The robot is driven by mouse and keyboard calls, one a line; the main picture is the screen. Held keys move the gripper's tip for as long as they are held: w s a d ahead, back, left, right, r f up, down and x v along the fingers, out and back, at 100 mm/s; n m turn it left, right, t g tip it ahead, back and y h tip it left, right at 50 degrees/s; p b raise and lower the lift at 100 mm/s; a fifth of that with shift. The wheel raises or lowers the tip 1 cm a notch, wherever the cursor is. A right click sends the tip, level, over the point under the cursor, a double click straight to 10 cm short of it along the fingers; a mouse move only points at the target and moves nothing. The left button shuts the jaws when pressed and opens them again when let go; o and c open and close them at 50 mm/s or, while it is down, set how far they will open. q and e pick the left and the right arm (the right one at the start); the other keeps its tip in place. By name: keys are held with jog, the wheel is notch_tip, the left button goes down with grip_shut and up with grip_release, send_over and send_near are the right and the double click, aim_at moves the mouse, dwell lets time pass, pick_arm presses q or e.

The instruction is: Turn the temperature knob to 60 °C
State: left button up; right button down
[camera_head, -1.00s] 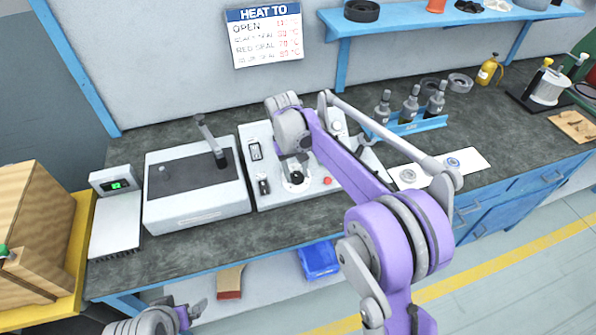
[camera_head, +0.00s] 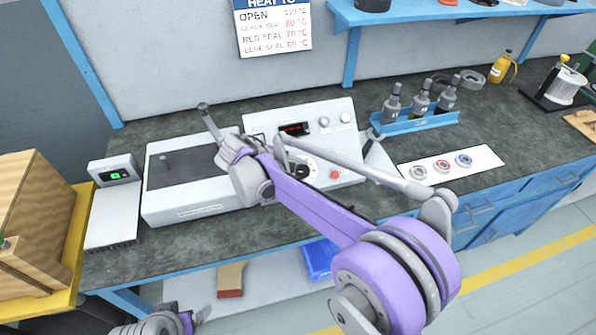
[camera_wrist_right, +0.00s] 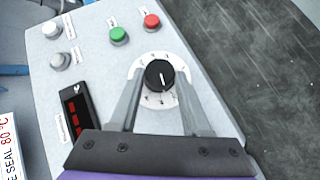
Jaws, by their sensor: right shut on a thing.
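The temperature knob (camera_wrist_right: 160,75) is black with a white pointer line, on a white dial ring on the sloped face of the control box (camera_wrist_right: 95,70). In the wrist view its line points nearly straight up, leaning slightly left. My right gripper (camera_wrist_right: 160,84) has one finger on each side of the knob and is shut on it. In the head view the wrist reaches the knob (camera_head: 302,171) from the left. A display (camera_head: 294,129) shows red digits too small to read. My left gripper (camera_head: 195,314) is partly visible at the bottom left; its jaws are unclear.
Green (camera_wrist_right: 118,34) and red (camera_wrist_right: 151,20) buttons and two pale knobs sit near the dial. A grey heater box (camera_head: 185,200) with a lever stands left. Bottles in a blue rack (camera_head: 420,124) and a white card with rings (camera_head: 490,158) are right. A temperature sign (camera_head: 272,30) hangs behind.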

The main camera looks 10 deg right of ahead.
jog(key=n+t+b, duration=0.1)
jog(key=n, duration=0.1)
jog(key=n+t+h+b, duration=0.1)
jog(key=t, duration=0.1)
jog(key=s+f+n+t+h+b, duration=0.1)
jog(key=n+b, duration=0.1)
jog(key=shift+f+n+t, duration=0.1)
jog(key=shift+n+t, duration=0.2)
jog(key=shift+s+d+f+n+t+b, duration=0.1)
jog(key=shift+n+t+b, duration=0.4)
jog(key=shift+n+t, duration=0.55)
jog(key=shift+s+n+t+b, duration=0.1)
jog(key=shift+n+t+b, duration=0.4)
jog(key=shift+n+t, duration=0.55)
jog(key=shift+n, duration=0.4)
jog(key=shift+c, duration=1.8)
grip_release()
jog(key=v, duration=1)
jog(key=shift+s+r+p, duration=0.25)
jog(key=shift+s+p, duration=0.05)
jog(key=shift+p, duration=0.15)
